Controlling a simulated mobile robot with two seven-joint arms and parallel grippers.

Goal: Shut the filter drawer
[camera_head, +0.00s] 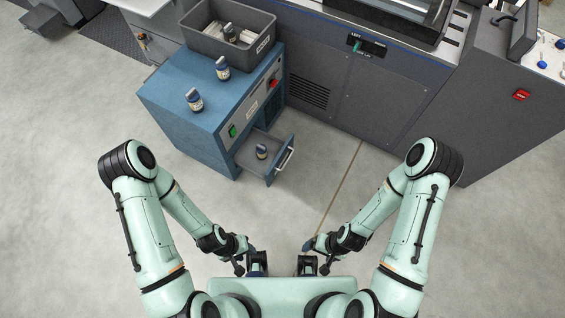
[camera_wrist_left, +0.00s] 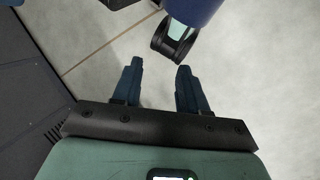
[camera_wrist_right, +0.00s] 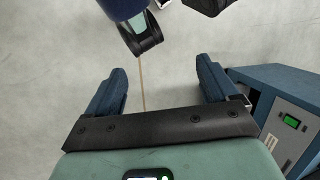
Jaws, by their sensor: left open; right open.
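The filter drawer (camera_head: 258,170) is a grey drawer pulled out low from the front of a blue cabinet (camera_head: 185,105). Its pale bar handle (camera_head: 285,159) is on the outer face. A small dark bottle with a label (camera_head: 262,151) stands inside it. My left gripper (camera_head: 254,251) and my right gripper (camera_head: 308,248) are close to my body, well short of the drawer and apart from it. The left wrist view shows the left gripper (camera_wrist_left: 158,72) open and empty. The right wrist view shows the right gripper (camera_wrist_right: 161,70) open and empty.
Two bottles (camera_head: 223,68) (camera_head: 195,100) and a grey bin (camera_head: 228,32) holding items stand on the cabinet. The cabinet front has a green button (camera_head: 232,131) and a red switch (camera_head: 273,84). A large grey machine (camera_head: 380,100) stands behind right. The floor (camera_head: 330,185) before the drawer is clear.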

